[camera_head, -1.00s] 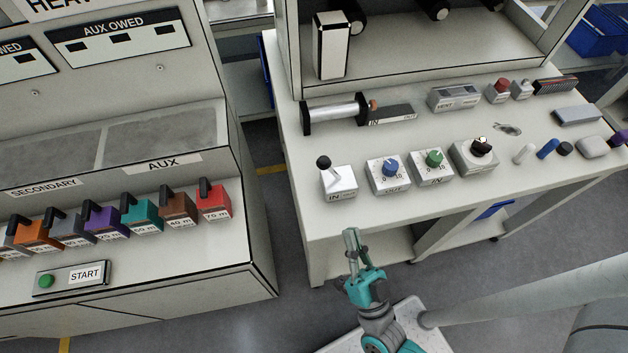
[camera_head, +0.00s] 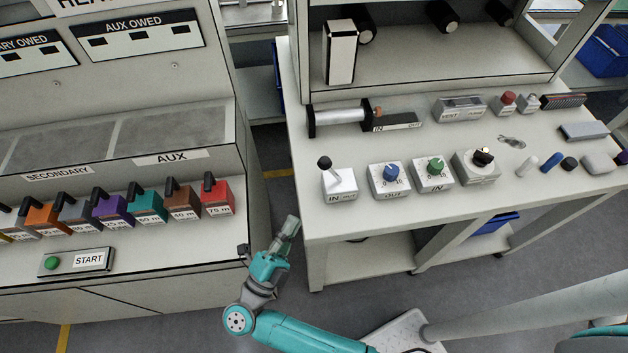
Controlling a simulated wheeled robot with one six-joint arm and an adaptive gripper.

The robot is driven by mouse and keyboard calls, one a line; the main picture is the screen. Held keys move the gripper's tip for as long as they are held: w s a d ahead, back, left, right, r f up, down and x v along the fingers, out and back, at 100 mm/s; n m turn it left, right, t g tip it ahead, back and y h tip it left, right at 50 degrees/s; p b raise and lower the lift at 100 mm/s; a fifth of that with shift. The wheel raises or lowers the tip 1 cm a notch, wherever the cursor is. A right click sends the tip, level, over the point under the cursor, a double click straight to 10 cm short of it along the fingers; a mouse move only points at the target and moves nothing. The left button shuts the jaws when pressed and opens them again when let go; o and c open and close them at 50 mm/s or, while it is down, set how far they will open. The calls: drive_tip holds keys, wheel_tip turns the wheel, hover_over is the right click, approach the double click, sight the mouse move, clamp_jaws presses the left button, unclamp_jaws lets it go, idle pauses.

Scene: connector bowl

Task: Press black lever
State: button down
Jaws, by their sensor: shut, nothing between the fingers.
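A lever with a black ball knob (camera_head: 325,163) stands on a white box (camera_head: 340,186) marked IN, at the near left corner of the right workbench. Its stem tilts a little. My gripper (camera_head: 291,222) is shut and empty. In the picture it shows left of and below the lever box, over the gap between the bench and the left console, and does not touch the lever. Several coloured blocks with black handles, such as the red one (camera_head: 217,197), stand in a row on the left console.
A blue-knob dial (camera_head: 390,180), a green-knob dial (camera_head: 434,175) and a black-knob switch (camera_head: 479,164) stand right of the lever. A cylinder device (camera_head: 338,117) lies behind it. The console's START panel (camera_head: 77,261) has a green button. The workbench's front edge (camera_head: 400,217) is clear.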

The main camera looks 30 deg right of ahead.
drive_tip(key=shift+a+f+m+g, duration=0.25)
drive_tip(key=shift+a+g, duration=0.25)
drive_tip(key=shift+a, duration=0.25)
drive_tip(key=shift+a+f+m+g, duration=0.1)
drive_tip(key=shift+a+m+g, duration=0.35)
drive_tip(key=shift+a, duration=0.3)
approach(331, 171)
drive_tip(key=w+d+r, duration=0.3)
drive_tip(key=r, duration=0.1)
drive_tip(key=shift+w+d+r, duration=0.2)
drive_tip(key=shift+r, duration=0.2)
drive_tip(key=shift+r, duration=0.1)
